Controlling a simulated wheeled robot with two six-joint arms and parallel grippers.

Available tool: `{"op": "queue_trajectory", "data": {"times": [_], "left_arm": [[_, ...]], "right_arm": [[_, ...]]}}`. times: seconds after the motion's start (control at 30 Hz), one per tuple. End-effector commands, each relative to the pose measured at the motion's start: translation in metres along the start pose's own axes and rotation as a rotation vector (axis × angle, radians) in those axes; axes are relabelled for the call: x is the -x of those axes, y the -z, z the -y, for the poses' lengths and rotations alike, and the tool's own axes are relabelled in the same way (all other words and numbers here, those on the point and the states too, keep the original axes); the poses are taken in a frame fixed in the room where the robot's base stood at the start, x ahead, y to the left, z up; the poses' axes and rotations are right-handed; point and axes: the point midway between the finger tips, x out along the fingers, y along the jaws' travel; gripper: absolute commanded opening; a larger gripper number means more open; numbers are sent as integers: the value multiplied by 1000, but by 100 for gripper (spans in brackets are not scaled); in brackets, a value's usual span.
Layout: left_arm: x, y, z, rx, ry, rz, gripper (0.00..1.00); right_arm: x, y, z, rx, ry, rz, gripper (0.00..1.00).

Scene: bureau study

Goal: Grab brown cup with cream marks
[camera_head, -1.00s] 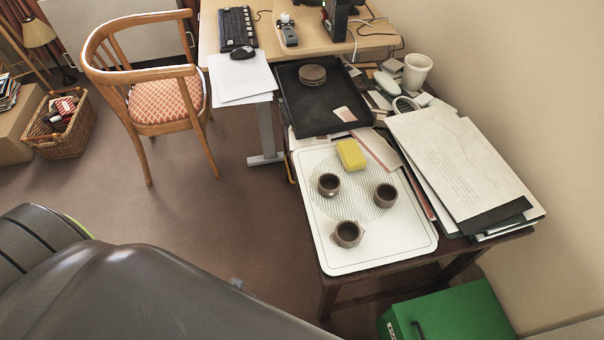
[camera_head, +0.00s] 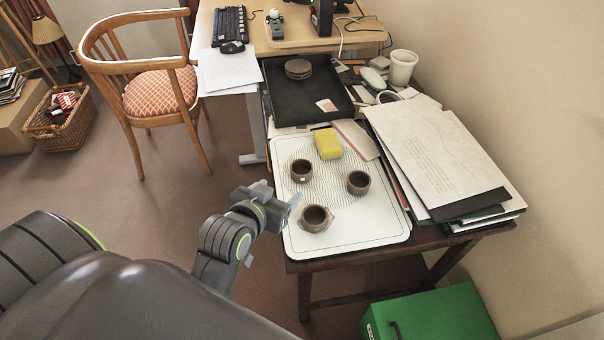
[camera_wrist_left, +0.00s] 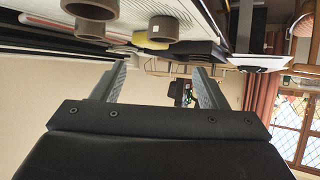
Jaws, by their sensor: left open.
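Three small brown cups stand upright on a white tray (camera_head: 375,232) with a line pattern. The back-left cup (camera_head: 302,170) shows a small pale mark low on its side; the right cup (camera_head: 358,183) and front cup (camera_head: 316,219) show no clear mark. My left gripper (camera_head: 281,197) is open and empty beside the tray's left edge, left of the front cup and apart from it. In the left wrist view, which looks upside down, the pale-marked cup (camera_wrist_left: 157,27) and another brown cup (camera_wrist_left: 92,9) show above the open fingers (camera_wrist_left: 157,85). My right gripper is out of view.
A yellow sponge (camera_head: 328,143) lies on the tray behind the cups. A stack of papers and folders (camera_head: 440,160) lies to the right, and a black tray (camera_head: 285,106) with round coasters (camera_head: 298,68) lies behind. A green box (camera_head: 435,318) stands below in front.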

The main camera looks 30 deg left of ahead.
Motion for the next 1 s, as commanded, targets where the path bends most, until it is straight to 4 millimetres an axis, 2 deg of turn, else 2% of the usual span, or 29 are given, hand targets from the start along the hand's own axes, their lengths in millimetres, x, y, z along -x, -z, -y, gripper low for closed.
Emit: {"op": "queue_trajectory", "data": {"times": [0.4,0.53,0.77,1.0], "left_arm": [[-83,0,0,-4,1,0,67],[-100,-1,0,-2,1,0,67],[-113,-1,1,-2,1,2,67],[-147,-1,0,-2,1,2,67]], "right_arm": [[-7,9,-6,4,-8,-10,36],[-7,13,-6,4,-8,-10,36],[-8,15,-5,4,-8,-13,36],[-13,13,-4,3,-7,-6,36]]}}
